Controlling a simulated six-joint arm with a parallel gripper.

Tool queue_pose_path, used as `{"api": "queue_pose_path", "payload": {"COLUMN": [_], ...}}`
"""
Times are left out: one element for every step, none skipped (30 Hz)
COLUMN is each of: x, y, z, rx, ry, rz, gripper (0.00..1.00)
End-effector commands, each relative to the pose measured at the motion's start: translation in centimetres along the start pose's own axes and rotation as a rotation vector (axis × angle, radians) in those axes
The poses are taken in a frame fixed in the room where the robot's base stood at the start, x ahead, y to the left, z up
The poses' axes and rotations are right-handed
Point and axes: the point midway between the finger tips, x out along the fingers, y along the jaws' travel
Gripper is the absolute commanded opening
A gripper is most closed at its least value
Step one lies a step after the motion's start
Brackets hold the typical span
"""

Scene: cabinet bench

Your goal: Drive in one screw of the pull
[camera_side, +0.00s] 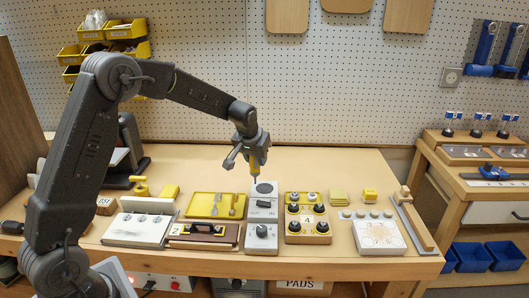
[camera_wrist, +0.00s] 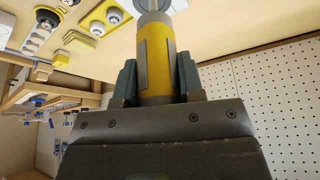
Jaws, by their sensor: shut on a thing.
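My gripper (camera_side: 250,152) is shut on a yellow and grey screwdriver-like tool (camera_side: 255,168), held upright with its working end down. In the wrist view, the fingers of my gripper (camera_wrist: 157,78) clasp the yellow body of the tool (camera_wrist: 157,60) from both sides. The tool is above the grey block with a dark round top (camera_side: 264,189); I cannot tell whether they touch. The pull, a black handle (camera_side: 206,229), is on a brown panel (camera_side: 190,239) lying on the bench, left of the grey block. Its screws are too small to make out.
A yellow tray (camera_side: 200,208) with silver items lies behind the panel. A wooden holder with several black knobs (camera_side: 293,226) stands right of the grey block. A white board (camera_side: 130,236) is left of the panel. Bare bench (camera_side: 330,165) lies at the back right.

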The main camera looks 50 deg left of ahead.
Motion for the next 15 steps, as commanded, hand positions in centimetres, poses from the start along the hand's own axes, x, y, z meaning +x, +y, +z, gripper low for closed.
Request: {"api": "queue_pose_path", "payload": {"x": [-0.9,-1.3,-1.8,-2.1,-2.5,-2.9,-3.3,-3.6,-4.0,-4.3,-4.5,-4.8,-5.0,-5.2,-5.4], "y": [-0.3,-0.6,-0.9,-1.2,-1.4,-1.8,-2.0,-2.3,-2.7,-3.0,-3.2,-3.5,-3.8,-4.0,-4.2], "z": [1.4,2.2,3.4,4.3,5.2,6.4,7.3,8.1,9.3,10.1,10.8,11.8,12.4,13.0,13.6], "rx": [-0.047,-0.080,-0.125,-0.158,-0.191,-0.234,-0.265,-0.295,-0.334,-0.363,-0.388,-0.419,-0.441,-0.459,-0.482], "ry": [0.002,0.003,0.003,0.003,0.003,0.003,0.004,0.004,0.003,0.003,0.003,0.003,0.002,0.002,0.003], "rz": [-0.021,-0.035,-0.054,-0.068,-0.081,-0.099,-0.112,-0.125,-0.141,-0.152,-0.163,-0.177,-0.185,-0.193,-0.201], "gripper": [0.11,0.11,0.11,0.11,0.11,0.11,0.11,0.11,0.11,0.11,0.11,0.11,0.11,0.11,0.11]}}
